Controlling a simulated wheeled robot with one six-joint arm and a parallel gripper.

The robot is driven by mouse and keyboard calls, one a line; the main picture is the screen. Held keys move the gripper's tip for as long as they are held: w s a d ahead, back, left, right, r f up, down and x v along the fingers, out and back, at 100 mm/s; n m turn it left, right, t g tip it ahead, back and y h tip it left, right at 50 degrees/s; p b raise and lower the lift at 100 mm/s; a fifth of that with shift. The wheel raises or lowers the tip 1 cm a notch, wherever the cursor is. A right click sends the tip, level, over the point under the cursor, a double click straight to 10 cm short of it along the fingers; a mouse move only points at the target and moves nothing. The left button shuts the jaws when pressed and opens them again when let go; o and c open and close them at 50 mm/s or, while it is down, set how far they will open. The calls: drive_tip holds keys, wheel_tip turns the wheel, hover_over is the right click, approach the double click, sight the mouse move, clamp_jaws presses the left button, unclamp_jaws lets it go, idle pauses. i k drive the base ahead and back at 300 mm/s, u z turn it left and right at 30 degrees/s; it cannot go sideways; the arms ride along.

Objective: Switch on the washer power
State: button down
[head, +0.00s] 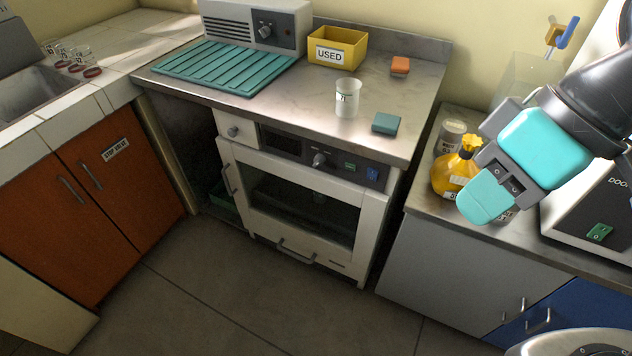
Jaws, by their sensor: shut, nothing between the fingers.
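The machine that looks like the washer (300,200) is a white front-loading unit under the steel counter. Its dark glass door is closed, with a bar handle at the bottom. Its control panel has a dark display (283,144), a round knob (319,159), a small green button (350,166) and a blue switch (373,173) at the right end. The switch lettering is too small to read. My gripper (484,203), with turquoise fingers, is shut and empty. It is at the right, apart from the panel, and overlaps the right-hand counter in the picture.
On the counter stand a white cup (347,97), a teal block (386,123), an orange block (400,65), a yellow "USED" bin (338,48) and a green rack (222,66). A yellow bottle (447,178) is close to my gripper in the picture. The floor in front is clear.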

sight(373, 174)
drive_tip(key=u, duration=0.15)
drive_tip(key=i, duration=0.5)
drive_tip(key=z, duration=1.95)
drive_tip(key=k, duration=1.55)
drive_tip(key=u, duration=2.1)
drive_tip(key=i, duration=0.45)
drive_tip(key=z, duration=0.1)
